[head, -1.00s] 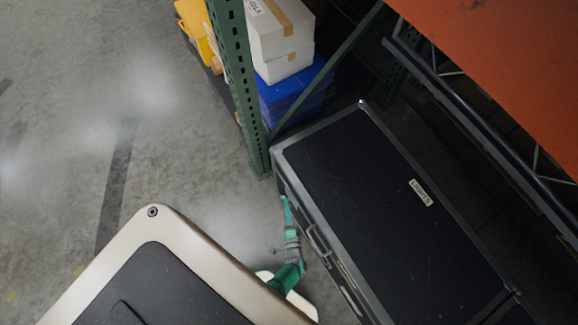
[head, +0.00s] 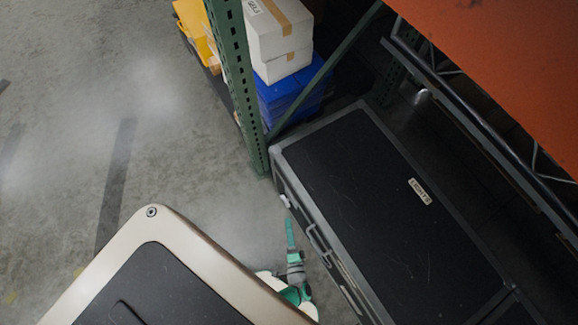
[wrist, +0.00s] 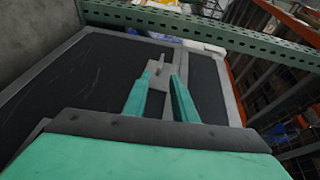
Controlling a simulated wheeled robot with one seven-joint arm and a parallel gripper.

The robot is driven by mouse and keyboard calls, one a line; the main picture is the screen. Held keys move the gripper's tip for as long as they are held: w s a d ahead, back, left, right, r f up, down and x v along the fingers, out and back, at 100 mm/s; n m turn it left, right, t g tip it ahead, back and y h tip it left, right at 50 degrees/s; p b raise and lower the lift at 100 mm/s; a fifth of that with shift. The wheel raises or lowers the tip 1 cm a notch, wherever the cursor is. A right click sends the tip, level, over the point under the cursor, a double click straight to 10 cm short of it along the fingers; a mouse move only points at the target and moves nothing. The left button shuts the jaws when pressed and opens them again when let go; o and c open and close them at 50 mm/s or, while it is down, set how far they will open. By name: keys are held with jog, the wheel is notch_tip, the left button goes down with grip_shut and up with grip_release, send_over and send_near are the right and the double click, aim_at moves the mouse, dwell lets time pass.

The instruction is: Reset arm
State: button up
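My teal arm shows low in the head view, beside the long side of a black case (head: 375,190) with grey metal edges. My gripper (head: 289,222) is apart from the case in that picture, close to its side. In the wrist view, the two teal fingers of my gripper (wrist: 163,80) stand apart with nothing between them. The black case (wrist: 60,75) also shows beyond the fingers there. Much of my arm is hidden behind my own pale body in the head view.
A green perforated rack post (head: 235,85) stands at the case's corner. Behind it are white boxes (head: 280,40) on a blue tote (head: 290,100) and something yellow (head: 195,30). An orange shelf (head: 500,60) overhangs at upper right. The concrete floor (head: 180,130) at left is clear.

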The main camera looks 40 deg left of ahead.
dwell(0.5)
jog(key=s+a+f+n+g+h, duration=0.1)
jog(key=s+a+f+g, duration=0.1)
jog(key=s, duration=0.2)
jog(key=s+a+f+n+g+h, duration=0.1)
jog(key=s+a+f+g, duration=0.15)
jog(key=s, duration=0.25)
jog(key=s+d+r+n+g+h, duration=0.1)
jog(key=s+d+r+n+h, duration=0.1)
jog(key=s+d+r+h, duration=0.35)
jog(key=w+d+r+n+t+h, duration=0.1)
jog(key=d+r+t+h, duration=0.1)
jog(key=d+r, duration=0.5)
jog(key=w+d+r+n+t+h, duration=0.1)
jog(key=w+d+r+t, duration=0.15)
jog(key=r, duration=0.85)
jog(key=d+r+t+h, duration=0.1)
jog(key=d+r+h, duration=0.1)
jog(key=d+r, duration=0.5)
notch_tip(320, 180, up, 18)
jog(key=w+a+n+t, duration=0.2)
jog(key=t, duration=0.1)
jog(key=shift+w+a+f+t+y, duration=0.15)
jog(key=shift+w+t+y, duration=0.15)
jog(key=shift+w+y, duration=0.05)
